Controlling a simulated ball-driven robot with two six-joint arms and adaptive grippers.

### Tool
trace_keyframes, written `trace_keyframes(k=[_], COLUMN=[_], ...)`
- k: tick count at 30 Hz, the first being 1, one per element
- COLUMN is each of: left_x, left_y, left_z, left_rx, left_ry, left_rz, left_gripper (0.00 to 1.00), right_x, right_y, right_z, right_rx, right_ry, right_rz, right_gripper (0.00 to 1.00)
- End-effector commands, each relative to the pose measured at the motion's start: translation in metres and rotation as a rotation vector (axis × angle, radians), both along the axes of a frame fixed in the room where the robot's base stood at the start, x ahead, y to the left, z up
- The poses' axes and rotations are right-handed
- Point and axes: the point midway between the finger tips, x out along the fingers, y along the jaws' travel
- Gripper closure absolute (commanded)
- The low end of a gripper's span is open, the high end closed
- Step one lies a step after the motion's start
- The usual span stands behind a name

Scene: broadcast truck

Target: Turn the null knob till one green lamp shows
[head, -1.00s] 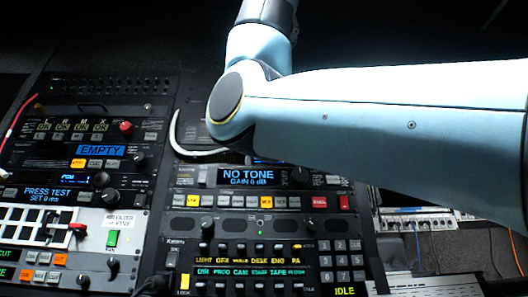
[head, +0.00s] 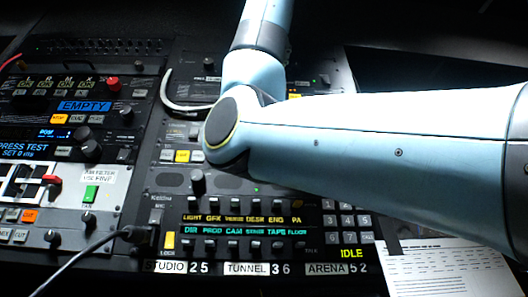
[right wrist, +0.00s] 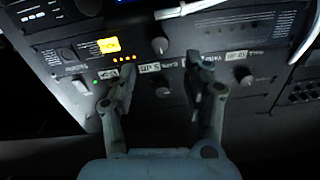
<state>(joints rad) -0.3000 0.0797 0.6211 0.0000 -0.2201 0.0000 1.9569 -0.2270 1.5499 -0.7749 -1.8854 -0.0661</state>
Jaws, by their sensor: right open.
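My right gripper (right wrist: 162,78) is open and empty in the right wrist view, its two fingers spread in front of a dark panel. A small dark knob (right wrist: 162,91) shows between the fingers, apart from both as far as I can tell. Other knobs are at the top (right wrist: 159,45) and right (right wrist: 247,78). I cannot read which is the null knob. A small green lamp (right wrist: 95,80) glows left of the fingers, and a row of small amber lamps (right wrist: 124,58) glows near the left fingertip. In the head view my right arm hides its gripper. My left gripper is not in view.
Rack panels with keys and knobs fill the head view's left and middle, including an "EMPTY" display (head: 85,106). A printed sheet (head: 440,270) lies lower right.

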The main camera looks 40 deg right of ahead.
Motion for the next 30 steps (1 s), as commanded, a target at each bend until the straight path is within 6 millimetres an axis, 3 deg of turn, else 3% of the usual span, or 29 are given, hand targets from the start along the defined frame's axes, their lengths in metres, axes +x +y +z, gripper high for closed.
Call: trace_keyframes(k=[6,12,24,30], left_x=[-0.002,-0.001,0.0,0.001], left_y=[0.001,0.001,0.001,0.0], left_z=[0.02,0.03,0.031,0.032], left_rx=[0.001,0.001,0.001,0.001], left_ry=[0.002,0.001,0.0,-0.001], left_rz=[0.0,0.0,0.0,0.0], left_gripper=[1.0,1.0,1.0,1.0], right_x=[0.039,0.065,0.075,0.075], right_y=[-0.024,-0.039,-0.043,-0.043], right_z=[0.003,0.002,0.0,0.001], right_rx=[0.002,0.002,0.0,0.0], right_ry=[0.003,0.001,-0.001,-0.001], right_rz=[-0.003,-0.003,0.0,0.0], right_gripper=[0.49,0.49,0.49,0.73])
